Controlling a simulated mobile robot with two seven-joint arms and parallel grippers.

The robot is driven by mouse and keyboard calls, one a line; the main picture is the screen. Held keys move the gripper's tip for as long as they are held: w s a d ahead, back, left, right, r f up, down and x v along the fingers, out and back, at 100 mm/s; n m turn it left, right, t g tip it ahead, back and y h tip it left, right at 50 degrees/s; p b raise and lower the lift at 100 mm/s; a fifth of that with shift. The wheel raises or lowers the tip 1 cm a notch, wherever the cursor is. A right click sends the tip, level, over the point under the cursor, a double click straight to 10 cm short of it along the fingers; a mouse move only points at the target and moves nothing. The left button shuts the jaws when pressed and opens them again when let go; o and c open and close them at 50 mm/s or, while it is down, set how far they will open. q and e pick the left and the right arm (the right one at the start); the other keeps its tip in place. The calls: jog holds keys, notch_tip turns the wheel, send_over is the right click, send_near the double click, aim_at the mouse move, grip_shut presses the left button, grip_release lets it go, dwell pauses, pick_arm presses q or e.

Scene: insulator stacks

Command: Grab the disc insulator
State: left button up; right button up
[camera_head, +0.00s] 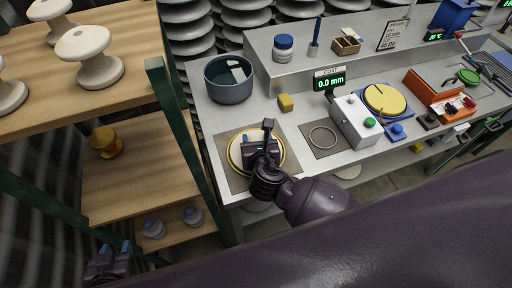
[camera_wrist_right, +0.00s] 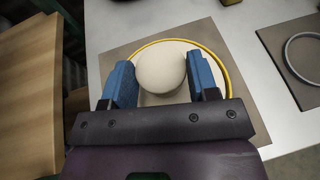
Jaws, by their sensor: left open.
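A cream disc insulator with a round knob on top (camera_wrist_right: 161,69) lies on a square brown-grey mat (camera_wrist_right: 248,122), with a yellow ring around its rim. In the head view the disc (camera_head: 237,156) is partly covered by my right gripper (camera_head: 259,143), which is over it. In the right wrist view the two blue fingers stand on either side of the knob, apart from each other; whether they touch it is hard to tell. My left gripper (camera_head: 108,258) is low at the bottom left, empty, away from the bench.
A dark pot (camera_head: 229,82), a yellow block (camera_head: 285,102) and a thin ring (camera_head: 322,138) on a second mat are nearby.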

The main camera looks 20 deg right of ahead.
grip_shut()
jog(key=shift+r, duration=0.15)
